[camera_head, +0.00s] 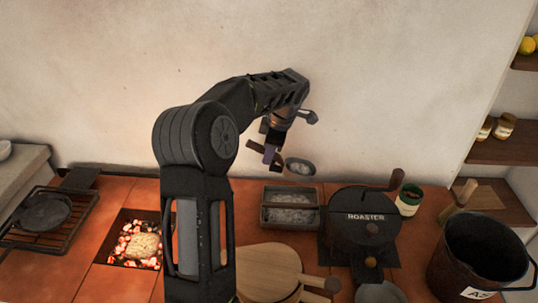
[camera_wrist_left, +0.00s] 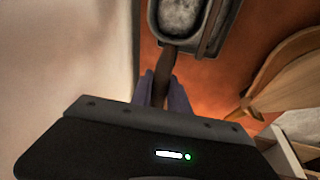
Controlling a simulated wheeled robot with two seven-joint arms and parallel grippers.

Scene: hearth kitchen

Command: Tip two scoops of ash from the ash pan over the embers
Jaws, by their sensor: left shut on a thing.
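My left gripper (camera_head: 268,153) is shut on the brown handle of a metal scoop (camera_head: 300,167), above the back of the tiled hearth. The scoop's bowl points right and holds pale grey ash. In the left wrist view the scoop bowl (camera_wrist_left: 180,16) lies beyond my left gripper (camera_wrist_left: 165,92), with ash in it. The ash pan (camera_head: 291,228) is a grey rectangular tray of grey ash, below and slightly in front of the scoop. The embers (camera_head: 127,232) glow in a square pit at the left, around a pale lumpy piece. My right gripper is not in view.
Wooden boards (camera_head: 268,268) lie in front. A dark bucket (camera_head: 478,255) is at the right. A grill with a pan (camera_head: 45,212) is left of the embers.

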